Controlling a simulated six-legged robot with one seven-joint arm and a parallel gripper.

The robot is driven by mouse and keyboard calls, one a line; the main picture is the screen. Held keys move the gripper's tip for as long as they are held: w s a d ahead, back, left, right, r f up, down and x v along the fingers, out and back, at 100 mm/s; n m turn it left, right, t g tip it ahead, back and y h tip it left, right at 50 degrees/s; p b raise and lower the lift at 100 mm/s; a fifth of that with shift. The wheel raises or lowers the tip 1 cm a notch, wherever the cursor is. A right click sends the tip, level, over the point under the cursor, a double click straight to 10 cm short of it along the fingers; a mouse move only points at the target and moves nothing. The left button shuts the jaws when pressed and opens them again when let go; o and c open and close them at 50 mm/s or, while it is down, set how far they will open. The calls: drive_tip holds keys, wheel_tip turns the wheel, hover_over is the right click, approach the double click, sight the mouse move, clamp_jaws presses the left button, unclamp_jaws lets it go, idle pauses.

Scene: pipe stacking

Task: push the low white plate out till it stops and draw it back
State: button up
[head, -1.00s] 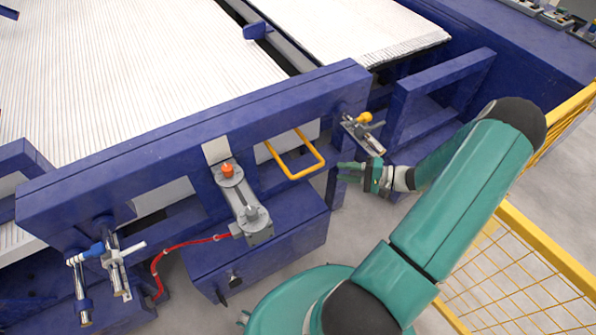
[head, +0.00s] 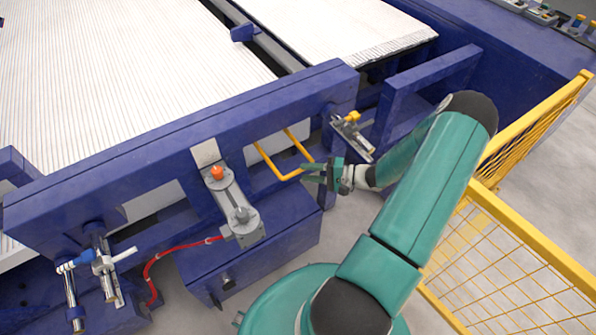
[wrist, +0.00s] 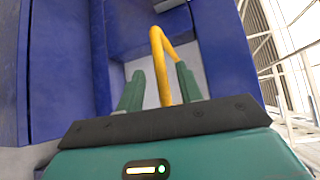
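The low white plate (head: 301,130) shows in part behind the blue crossbeam in the head view; the beam hides much of it. A yellow U-shaped handle (head: 272,166) sticks out in front of it. In the wrist view a pale surface (wrist: 190,62) lies behind the yellow handle (wrist: 158,62). My gripper (head: 308,174) is at the right end of the handle, its fingers pointing left. In the wrist view my gripper (wrist: 160,85) is open, and the handle shows between its two fingers. I cannot tell whether they touch it.
A blue crossbeam (head: 130,150) runs above the handle. A clamp with a yellow knob (head: 352,128) sits just above my gripper. A grey cylinder with an orange knob (head: 232,200) stands to the left. A yellow mesh fence (head: 510,240) is at the right.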

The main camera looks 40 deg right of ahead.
sight(298, 170)
drive_tip(key=shift+x, duration=1.95)
clamp_jaws()
drive_tip(key=shift+w, duration=0.1)
